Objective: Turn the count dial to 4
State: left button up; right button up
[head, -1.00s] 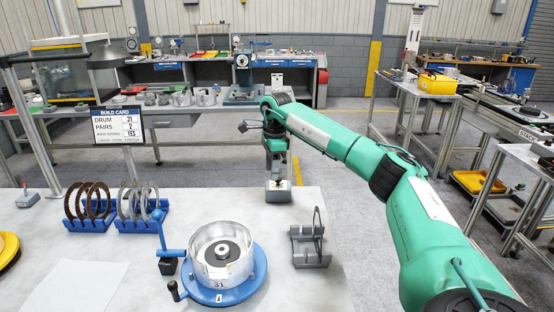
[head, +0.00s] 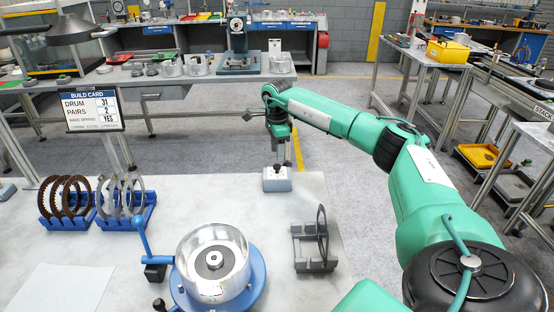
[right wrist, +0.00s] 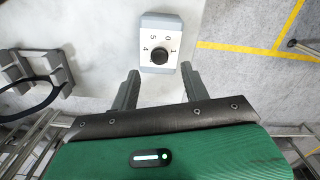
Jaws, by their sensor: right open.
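The count dial is a small light-grey box with a black round knob (right wrist: 159,56) and printed digits; 5, 0, 1 and 4 are legible around it in the right wrist view. In the head view the dial box (head: 277,181) sits near the far edge of the pale table. Which digit the knob points to cannot be made out. My right gripper (right wrist: 160,86) is open and empty, its fingertips apart on the near side of the knob in the right wrist view. In the head view it hangs over the dial. My left gripper is not in view.
A silver drum (head: 229,258) on a blue base stands at the front. A grey rack (head: 313,262) holding a dark ring stands right of it. Blue racks (head: 127,220) with rings stand left. A build card (head: 91,106) reads drum 31, pairs 2. Bare tabletop surrounds the dial.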

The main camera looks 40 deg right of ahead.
aim_at(277, 165)
jog(key=shift+f+p, duration=0.45)
jog(key=shift+f, duration=2.15)
jog(key=c, duration=1)
